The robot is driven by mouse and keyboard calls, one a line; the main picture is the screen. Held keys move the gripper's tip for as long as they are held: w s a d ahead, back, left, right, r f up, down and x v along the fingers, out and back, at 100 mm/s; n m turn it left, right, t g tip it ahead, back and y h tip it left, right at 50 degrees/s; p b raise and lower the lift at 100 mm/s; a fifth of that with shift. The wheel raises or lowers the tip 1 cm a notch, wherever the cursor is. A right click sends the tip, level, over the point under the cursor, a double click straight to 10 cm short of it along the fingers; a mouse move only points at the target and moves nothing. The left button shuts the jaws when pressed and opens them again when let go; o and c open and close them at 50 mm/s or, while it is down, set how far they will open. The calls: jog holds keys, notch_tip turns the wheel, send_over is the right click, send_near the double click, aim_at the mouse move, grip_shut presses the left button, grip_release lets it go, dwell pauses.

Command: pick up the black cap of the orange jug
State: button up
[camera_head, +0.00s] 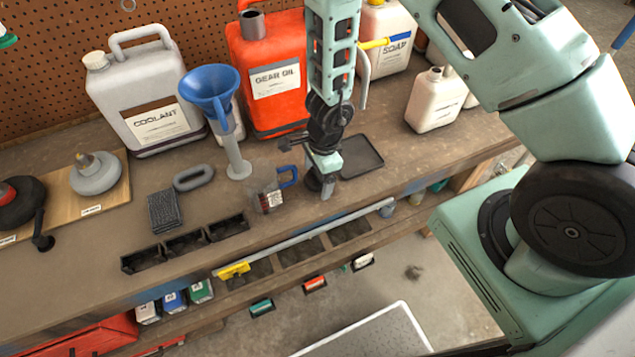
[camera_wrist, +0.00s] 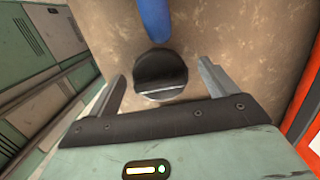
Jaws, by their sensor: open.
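The orange jug (camera_head: 270,90), labelled GEAR OIL, stands upright at the back of the bench. Its grey neck (camera_head: 252,24) is bare. A round black cap (camera_wrist: 160,74) lies on the bench top; in the head view the cap (camera_head: 313,182) is partly hidden by my gripper. My gripper (camera_head: 327,188) points down just over the bench, in front of the jug. In the wrist view my gripper (camera_wrist: 162,72) is open, with one finger on each side of the cap. Gaps show between the cap and both fingers. Whether the fingertips are at cap height I cannot tell.
A clear measuring cup (camera_head: 268,199) has a blue handle (camera_head: 288,176) close beside the cap; the handle (camera_wrist: 154,20) also shows in the wrist view. A dark tray (camera_head: 362,157) lies right of my gripper. A blue funnel (camera_head: 210,88) stands left. The bench's front edge is near.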

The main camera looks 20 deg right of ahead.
jog(key=c, duration=1.1)
jog(key=shift+o, duration=0.2)
